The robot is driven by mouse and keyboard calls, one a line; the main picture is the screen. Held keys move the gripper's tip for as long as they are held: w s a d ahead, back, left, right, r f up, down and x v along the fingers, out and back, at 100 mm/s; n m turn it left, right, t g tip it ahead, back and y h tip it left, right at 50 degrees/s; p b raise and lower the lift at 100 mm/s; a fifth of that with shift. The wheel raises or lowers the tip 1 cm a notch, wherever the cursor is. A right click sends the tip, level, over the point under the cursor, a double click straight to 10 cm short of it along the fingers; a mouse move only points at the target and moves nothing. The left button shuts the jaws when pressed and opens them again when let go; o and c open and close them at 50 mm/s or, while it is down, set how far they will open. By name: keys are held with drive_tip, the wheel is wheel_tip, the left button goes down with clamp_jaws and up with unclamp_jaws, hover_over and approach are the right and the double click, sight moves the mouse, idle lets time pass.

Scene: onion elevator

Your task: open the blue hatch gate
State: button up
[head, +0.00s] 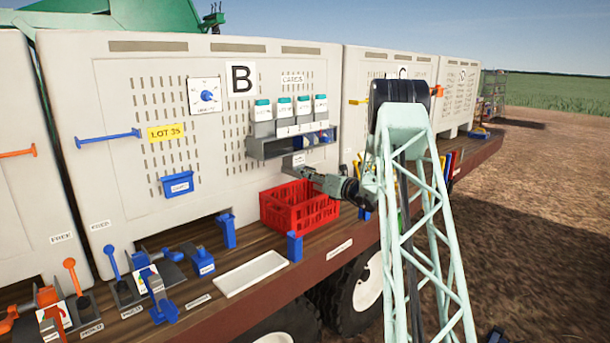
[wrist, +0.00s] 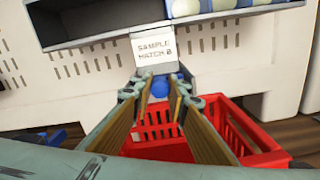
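A white label reading "SAMPLE HATCH B" (wrist: 154,50) hangs under a grey shelf in the wrist view; the label also shows small in the head view (head: 299,160). Just below it is a rounded blue part (wrist: 160,86), probably the hatch gate, partly hidden by my fingers. My gripper (wrist: 161,84) points at it with its two fingers apart, one on each side of the blue part in the picture. I cannot tell whether they touch it. In the head view my gripper (head: 310,173) is close to the bin wall, above the red crate (head: 301,214).
A grey rack (head: 290,143) with several teal-lidded jars is just above my gripper. The red crate stands below on the wooden deck. Blue posts (head: 294,247), a white tray (head: 251,273) and several levers (head: 113,263) are on the deck to the left.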

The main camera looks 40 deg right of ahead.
clamp_jaws()
drive_tip(key=shift+s, duration=0.15)
drive_tip(key=shift+s+d, duration=0.1)
drive_tip(key=shift+s, duration=0.15)
drive_tip(key=s+b, duration=0.1)
drive_tip(key=s, duration=0.2)
drive_tip(key=s+b, duration=0.1)
drive_tip(key=s, duration=0.2)
drive_tip(key=shift+s+d, duration=0.2)
drive_tip(key=shift+s, duration=0.05)
drive_tip(key=o, duration=0.9)
unclamp_jaws()
